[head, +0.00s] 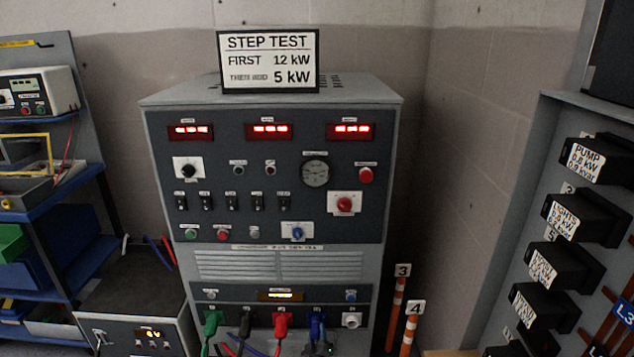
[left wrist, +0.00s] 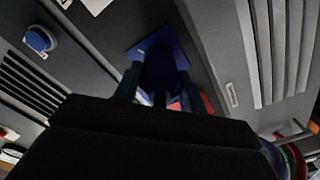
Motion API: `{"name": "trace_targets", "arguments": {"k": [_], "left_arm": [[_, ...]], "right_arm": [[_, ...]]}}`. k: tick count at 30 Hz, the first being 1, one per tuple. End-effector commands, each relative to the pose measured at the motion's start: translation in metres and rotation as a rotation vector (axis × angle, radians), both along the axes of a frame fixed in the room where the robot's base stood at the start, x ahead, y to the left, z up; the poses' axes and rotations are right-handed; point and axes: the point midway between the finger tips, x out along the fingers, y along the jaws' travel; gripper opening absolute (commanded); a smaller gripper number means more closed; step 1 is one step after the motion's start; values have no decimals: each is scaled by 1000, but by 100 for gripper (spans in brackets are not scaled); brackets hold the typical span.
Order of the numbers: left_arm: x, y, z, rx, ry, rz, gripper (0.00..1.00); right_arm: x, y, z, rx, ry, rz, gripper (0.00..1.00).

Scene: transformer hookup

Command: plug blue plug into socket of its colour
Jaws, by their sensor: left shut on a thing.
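The blue plug (left wrist: 160,75) is between the two fingers of my left gripper (left wrist: 158,92), which is shut on it. In the left wrist view the plug lies up against a flat blue plate on the dark panel; I cannot tell how deep it sits. In the head view the blue socket area (head: 317,318) is in the bottom row of the cabinet front, between the red plug and a white outlet. My left gripper (head: 318,346) shows dark just below it, at the bottom edge of the picture. My right gripper is not in view.
Green (head: 212,323), black (head: 245,325) and red (head: 281,322) plugs sit in the same row to the left, with cables hanging down. The white outlet (head: 351,320) is close on the right. Orange-striped posts (head: 397,310) stand right of the cabinet (head: 270,220).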

Motion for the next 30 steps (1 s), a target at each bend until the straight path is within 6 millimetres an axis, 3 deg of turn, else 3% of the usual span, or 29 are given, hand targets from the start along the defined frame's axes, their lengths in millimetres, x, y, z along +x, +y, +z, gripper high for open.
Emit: {"name": "trace_targets", "arguments": {"k": [1,8,9,12,23,30], "left_arm": [[6,-1,8,17,-10,1,17],[6,-1,8,59,-11,0,17],[6,-1,8,59,-12,-1,49],[6,-1,8,58,-12,-1,66],[3,-2,8,57,-10,0,66],[-12,-1,6,57,-6,0,66]], "right_arm": [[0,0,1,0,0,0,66],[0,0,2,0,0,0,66],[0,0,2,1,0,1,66],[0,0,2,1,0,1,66],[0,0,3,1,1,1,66],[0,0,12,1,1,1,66]]}}
